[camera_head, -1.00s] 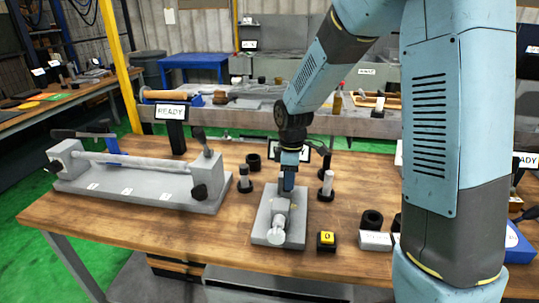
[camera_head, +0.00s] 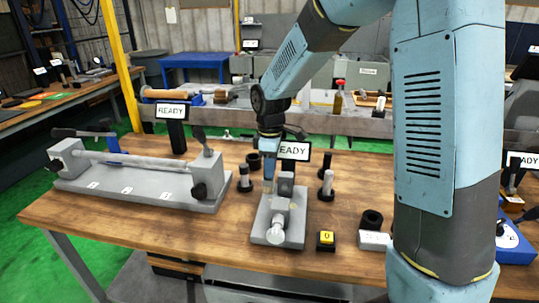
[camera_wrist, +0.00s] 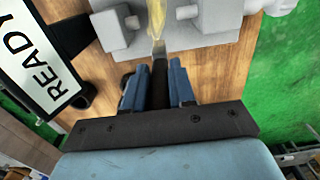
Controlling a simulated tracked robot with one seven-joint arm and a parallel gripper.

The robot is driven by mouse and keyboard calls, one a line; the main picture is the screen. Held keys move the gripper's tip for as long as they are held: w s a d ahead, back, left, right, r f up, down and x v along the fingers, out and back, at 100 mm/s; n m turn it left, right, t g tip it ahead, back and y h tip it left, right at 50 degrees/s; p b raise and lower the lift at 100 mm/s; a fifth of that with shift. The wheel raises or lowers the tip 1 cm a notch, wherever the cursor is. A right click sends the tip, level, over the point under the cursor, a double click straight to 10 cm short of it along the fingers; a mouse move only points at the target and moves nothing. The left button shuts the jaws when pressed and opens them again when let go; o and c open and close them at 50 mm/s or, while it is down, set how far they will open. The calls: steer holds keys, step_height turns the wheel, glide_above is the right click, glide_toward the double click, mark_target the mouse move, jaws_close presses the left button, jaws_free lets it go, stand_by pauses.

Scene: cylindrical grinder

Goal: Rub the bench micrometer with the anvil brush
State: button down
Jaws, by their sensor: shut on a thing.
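The bench micrometer (camera_head: 266,230) is a grey device on a flat base near the front middle of the wooden bench. It also shows at the top of the wrist view (camera_wrist: 215,35). My gripper (camera_head: 268,185) is low at the left side of its rear part. In the wrist view its blue fingers (camera_wrist: 160,70) are shut on the dark handle of the anvil brush (camera_wrist: 157,25). The brush's pale yellow bristles reach the gap between the micrometer's two grey blocks. I cannot tell whether the bristles touch the metal.
A long grey bench fixture (camera_head: 135,190) stands to the left. A READY sign (camera_head: 293,151) stands behind the micrometer. Dark posts stand on both sides, one on the right (camera_head: 327,185). A black block with a yellow top (camera_head: 326,240) sits to the right front. The bench's left front is clear.

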steer(key=shift+d+r, duration=0.1)
steer(key=shift+r, duration=1.9)
steer(key=shift+d+f, duration=0.1)
steer(key=shift+f, duration=0.05)
